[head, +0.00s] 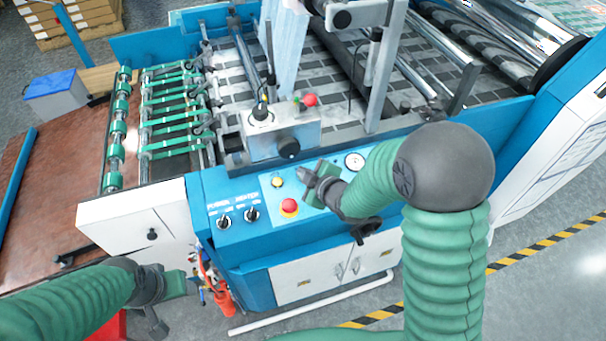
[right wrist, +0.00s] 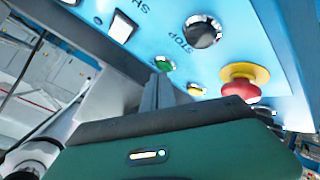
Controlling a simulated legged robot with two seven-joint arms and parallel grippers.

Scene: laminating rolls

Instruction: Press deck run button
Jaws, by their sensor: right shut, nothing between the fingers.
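The blue control panel (head: 237,205) is on the machine's front; the wrist view shows its surface close up (right wrist: 265,40). A green button (right wrist: 163,64) lies just beyond the tip of my right gripper (right wrist: 160,84); contact cannot be judged. Which control is the deck run button cannot be read. My right gripper, in front of the panel in the head view (head: 312,178), is shut and empty. My left gripper (head: 178,296) is low at left, away from the panel; its jaw opening is unclear.
A red mushroom button (head: 289,206) with a yellow collar also shows in the wrist view (right wrist: 241,86). Nearby are a black knob (right wrist: 203,32), a white rocker switch (right wrist: 122,27) and a yellow button (head: 278,182). A gauge (head: 355,160) and rollers lie behind.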

